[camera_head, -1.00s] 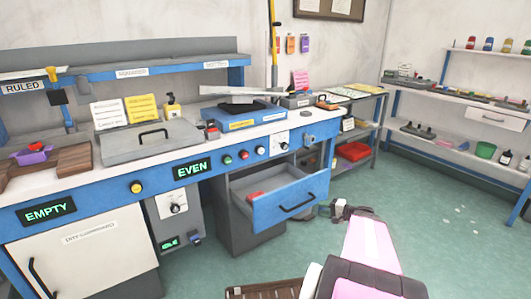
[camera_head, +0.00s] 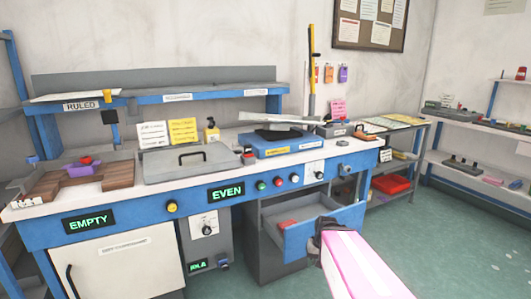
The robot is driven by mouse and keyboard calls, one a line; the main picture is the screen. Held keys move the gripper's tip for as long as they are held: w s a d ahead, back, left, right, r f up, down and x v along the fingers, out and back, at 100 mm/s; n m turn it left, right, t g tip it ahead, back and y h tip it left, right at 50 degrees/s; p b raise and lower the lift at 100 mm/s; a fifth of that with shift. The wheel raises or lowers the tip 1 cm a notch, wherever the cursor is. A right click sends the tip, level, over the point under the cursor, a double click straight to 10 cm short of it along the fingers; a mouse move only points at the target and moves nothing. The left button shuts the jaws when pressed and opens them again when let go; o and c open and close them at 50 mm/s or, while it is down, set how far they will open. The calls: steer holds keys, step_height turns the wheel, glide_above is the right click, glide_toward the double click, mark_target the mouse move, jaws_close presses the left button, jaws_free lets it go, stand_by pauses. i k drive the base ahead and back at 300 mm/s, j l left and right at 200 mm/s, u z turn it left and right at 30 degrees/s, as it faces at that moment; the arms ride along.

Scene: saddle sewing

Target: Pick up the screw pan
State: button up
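A small purple pan (camera_head: 84,168) sits on the brown wooden board at the far left of the bench. It may be the screw pan; something red shows at its top, and I cannot make out screws. My gripper (camera_head: 328,228) is dark and small at the end of my pink and white arm. It is far to the right of the purple pan, in front of the open drawer's right part. I cannot see its fingers clearly, or whether they are open.
A blue workbench (camera_head: 140,215) runs across the view. Its open drawer (camera_head: 305,228) sticks out and holds a red object (camera_head: 288,223). A grey lidded box (camera_head: 187,163) and a blue machine (camera_head: 282,145) stand on top. Green floor (camera_head: 455,240) is clear at right.

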mark_target(75, 169)
steer(key=u, duration=1.9)
steer(key=k+l+u, duration=0.1)
steer(key=l, duration=0.25)
steer(key=k+l+u, duration=0.1)
steer(key=k+l, duration=0.1)
steer(key=l, duration=0.1)
